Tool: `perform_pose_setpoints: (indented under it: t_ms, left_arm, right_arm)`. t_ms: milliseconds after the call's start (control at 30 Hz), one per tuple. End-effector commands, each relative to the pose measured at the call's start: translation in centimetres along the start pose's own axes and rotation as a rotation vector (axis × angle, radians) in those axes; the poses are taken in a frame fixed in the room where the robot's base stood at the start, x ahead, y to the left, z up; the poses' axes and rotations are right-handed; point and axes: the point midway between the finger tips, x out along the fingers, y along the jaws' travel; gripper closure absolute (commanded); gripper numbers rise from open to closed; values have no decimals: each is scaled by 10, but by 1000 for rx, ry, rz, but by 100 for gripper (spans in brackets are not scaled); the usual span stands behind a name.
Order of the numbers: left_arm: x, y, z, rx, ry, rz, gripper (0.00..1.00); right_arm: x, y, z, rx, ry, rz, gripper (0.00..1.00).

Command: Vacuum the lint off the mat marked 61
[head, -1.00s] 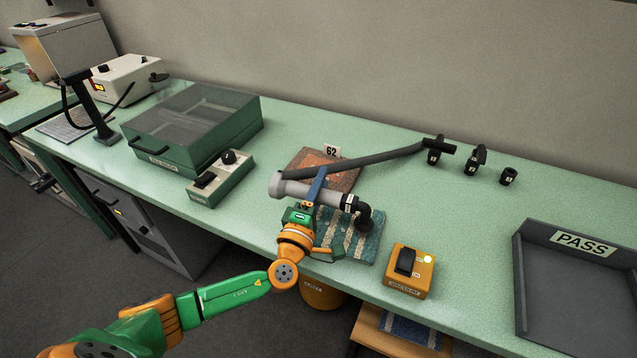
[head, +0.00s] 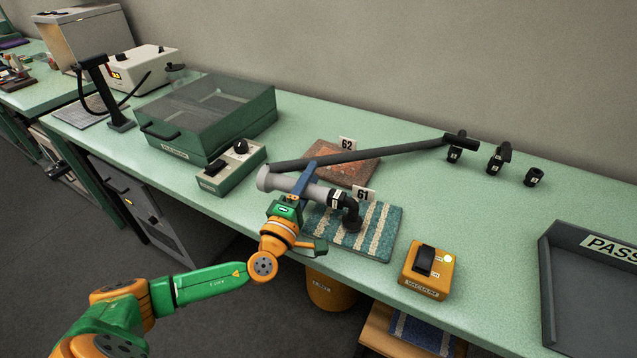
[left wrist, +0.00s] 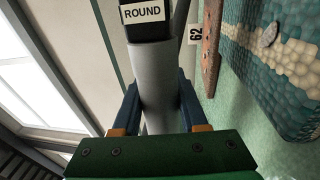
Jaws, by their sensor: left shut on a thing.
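The mat marked 61 (head: 381,237) is blue-green with cream stripes and lies near the bench's front edge, its 61 tag (head: 363,194) behind it. My left gripper (head: 308,180) is shut on the grey vacuum wand (head: 280,182); the wand also shows between the fingers in the left wrist view (left wrist: 158,90). The wand's black bent nozzle (head: 352,218), labelled ROUND in the left wrist view, points down over the mat; I cannot tell whether it touches. A small greyish lump, perhaps lint, shows on the mat in the left wrist view (left wrist: 268,35). My right gripper is out of view.
A black hose (head: 375,154) runs from the wand past the rust-coloured mat 62 (head: 365,172) to a holder with other nozzles (head: 497,158) nearby. The orange VACUUM switch box (head: 425,283) stands right of mat 61. A PASS tray (head: 550,285) is far right.

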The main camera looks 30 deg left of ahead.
Motion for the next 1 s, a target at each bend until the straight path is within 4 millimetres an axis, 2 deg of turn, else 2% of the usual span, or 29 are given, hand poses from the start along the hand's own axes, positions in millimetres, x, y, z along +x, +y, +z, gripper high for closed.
perform_pose_setpoints:
  t_ms: [167,500,833,1000]
  left_arm:
    - [-13,2,-11,3,0,0,100]
    - [15,-3,-30,1,1,4,100]
    - [-8,2,-52,4,-1,0,100]
    - [-5,23,-53,-1,0,2,100]
  right_arm:
    - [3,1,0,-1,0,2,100]
    - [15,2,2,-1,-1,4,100]
    - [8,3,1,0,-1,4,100]
    - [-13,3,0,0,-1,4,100]
